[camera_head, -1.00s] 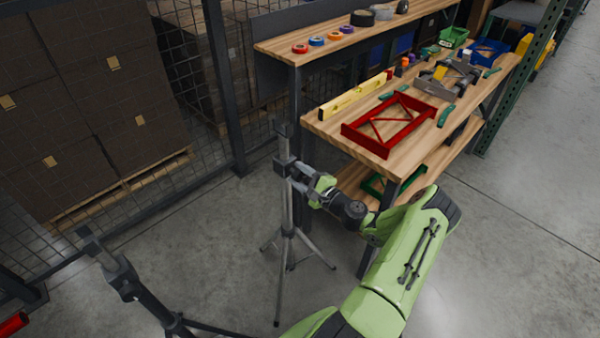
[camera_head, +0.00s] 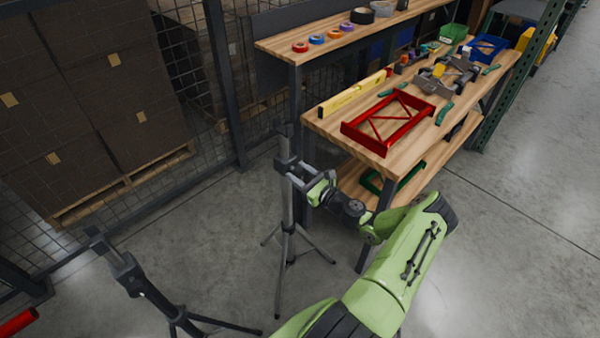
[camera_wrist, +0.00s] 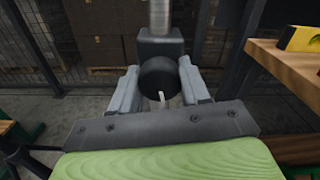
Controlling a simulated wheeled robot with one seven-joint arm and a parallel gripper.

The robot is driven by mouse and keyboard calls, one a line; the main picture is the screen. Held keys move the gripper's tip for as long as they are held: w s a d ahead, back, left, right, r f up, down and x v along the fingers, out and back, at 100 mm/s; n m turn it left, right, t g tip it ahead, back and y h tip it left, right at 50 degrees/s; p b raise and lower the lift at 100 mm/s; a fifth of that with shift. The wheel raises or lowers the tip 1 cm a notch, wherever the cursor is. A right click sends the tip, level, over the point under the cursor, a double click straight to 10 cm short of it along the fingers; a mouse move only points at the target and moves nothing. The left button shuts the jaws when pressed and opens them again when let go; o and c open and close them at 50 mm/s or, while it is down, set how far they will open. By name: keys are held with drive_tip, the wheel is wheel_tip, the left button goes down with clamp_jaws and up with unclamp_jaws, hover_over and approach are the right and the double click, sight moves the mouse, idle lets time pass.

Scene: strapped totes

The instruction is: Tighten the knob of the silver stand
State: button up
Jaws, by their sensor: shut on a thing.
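The silver stand (camera_head: 286,215) is an upright tripod with a grey pole and spread legs, left of the workbench in the head view. Its dark collar and pole also show at the top of the wrist view (camera_wrist: 159,14). The knob (camera_wrist: 158,77) is round and black, with a pale mark at its lower side, and faces my wrist camera. My gripper (camera_wrist: 160,84) has one finger on each side of the knob and is shut on it. In the head view my gripper (camera_head: 306,178) reaches the stand's collar from the right; the knob is hidden there.
A second, darker stand (camera_head: 130,275) is at the lower left. The wooden workbench (camera_head: 335,128) with a red frame (camera_head: 392,122) and a yellow level (camera_head: 352,94) is close on the right. A mesh fence (camera_head: 190,70) runs behind. Open floor lies around the tripod legs.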

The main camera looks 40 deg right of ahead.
drive_tip(key=shift+f+m, duration=0.1)
drive_tip(key=shift+m, duration=0.3)
drive_tip(key=o, duration=1.1)
drive_tip(key=shift+c, duration=0.2)
drive_tip(key=shift+s, duration=0.1)
drive_tip(key=s+p, duration=0.1)
drive_tip(key=s, duration=1.4)
drive_tip(key=shift+s+d, duration=0.2)
drive_tip(key=shift+s, duration=0.15)
